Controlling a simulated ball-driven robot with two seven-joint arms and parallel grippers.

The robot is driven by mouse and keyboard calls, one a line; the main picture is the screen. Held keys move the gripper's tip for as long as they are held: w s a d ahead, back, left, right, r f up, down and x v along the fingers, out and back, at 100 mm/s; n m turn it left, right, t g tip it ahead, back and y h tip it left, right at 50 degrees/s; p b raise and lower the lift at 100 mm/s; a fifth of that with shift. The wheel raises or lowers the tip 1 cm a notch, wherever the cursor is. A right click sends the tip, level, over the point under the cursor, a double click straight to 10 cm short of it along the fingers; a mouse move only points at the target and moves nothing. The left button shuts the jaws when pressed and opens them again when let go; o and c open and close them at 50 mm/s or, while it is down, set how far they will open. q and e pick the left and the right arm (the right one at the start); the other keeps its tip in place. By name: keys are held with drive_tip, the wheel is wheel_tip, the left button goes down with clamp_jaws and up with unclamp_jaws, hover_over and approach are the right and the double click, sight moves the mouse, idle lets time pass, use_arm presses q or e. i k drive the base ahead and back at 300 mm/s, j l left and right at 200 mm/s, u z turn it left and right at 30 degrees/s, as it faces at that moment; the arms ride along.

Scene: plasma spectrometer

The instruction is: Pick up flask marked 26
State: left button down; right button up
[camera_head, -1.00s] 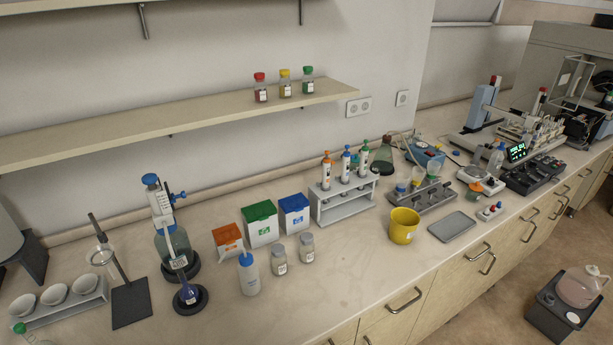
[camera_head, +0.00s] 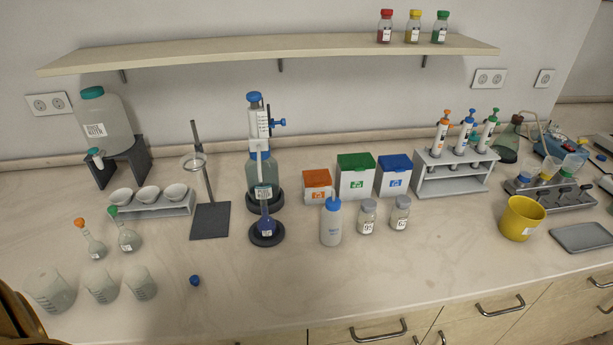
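Three small flasks stand on the bench. One has an orange stopper (camera_head: 94,245) and one beside it has a green stopper (camera_head: 127,239), both at the left. Neither of my grippers is in view.
Glass beakers (camera_head: 100,286) stand at the front left, with a loose blue cap (camera_head: 195,281) to their right. A stand (camera_head: 209,219), dispenser bottle (camera_head: 261,172) and two labelled jars (camera_head: 367,218) are behind. The front middle bench (camera_head: 300,285) is clear.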

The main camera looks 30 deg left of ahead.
sight(266, 227)
drive_tip(key=u, duration=1.15)
